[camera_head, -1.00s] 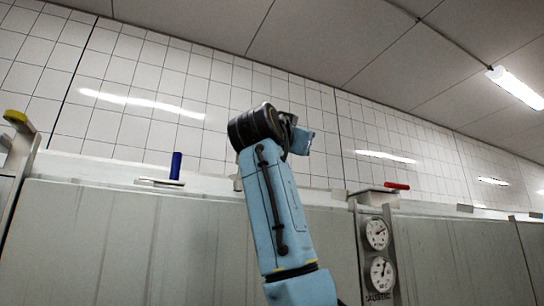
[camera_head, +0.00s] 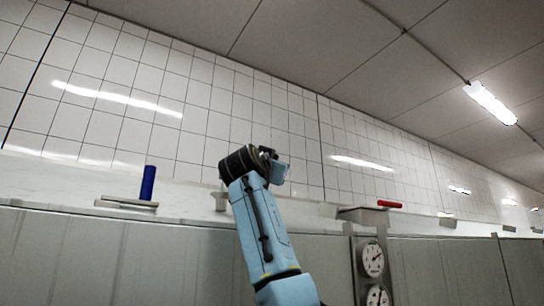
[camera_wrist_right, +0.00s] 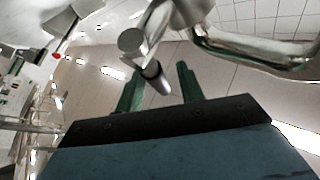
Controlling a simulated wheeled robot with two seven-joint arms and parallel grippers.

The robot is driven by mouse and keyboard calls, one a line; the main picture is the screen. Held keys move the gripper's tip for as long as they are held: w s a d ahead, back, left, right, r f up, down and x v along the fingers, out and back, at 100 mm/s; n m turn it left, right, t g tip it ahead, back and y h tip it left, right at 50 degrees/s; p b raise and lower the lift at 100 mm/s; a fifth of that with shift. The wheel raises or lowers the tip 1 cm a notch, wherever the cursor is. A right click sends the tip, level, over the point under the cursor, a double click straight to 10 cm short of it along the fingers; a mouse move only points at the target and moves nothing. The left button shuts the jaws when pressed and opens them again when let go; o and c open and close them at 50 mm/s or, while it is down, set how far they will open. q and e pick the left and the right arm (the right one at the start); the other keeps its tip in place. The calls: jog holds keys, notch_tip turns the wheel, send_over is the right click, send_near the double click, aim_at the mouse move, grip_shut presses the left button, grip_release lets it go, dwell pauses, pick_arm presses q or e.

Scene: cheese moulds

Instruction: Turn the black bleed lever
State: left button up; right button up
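No black bleed lever can be made out for certain in either view. In the right wrist view, my right gripper (camera_wrist_right: 160,88) has its two green fingers apart. The end of a shiny metal tube (camera_wrist_right: 154,76) shows between the fingertips; I cannot tell whether it touches them. Bent metal pipework (camera_wrist_right: 245,50) runs across the top of that view. In the head view, a blue arm of mine (camera_head: 262,235) rises from the bottom middle; its fingers are hidden there. My left gripper is not identifiable in view.
A long grey vat wall (camera_head: 120,255) with a pale ledge runs along the tiled wall. A blue cylinder (camera_head: 148,183) stands on the ledge. At right are a red handle (camera_head: 390,204) and round gauges (camera_head: 371,260). A red knob (camera_wrist_right: 56,56) shows in the right wrist view.

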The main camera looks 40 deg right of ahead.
jog(key=shift+p+x, duration=0.35)
jog(key=shift+x, duration=0.65)
grip_shut()
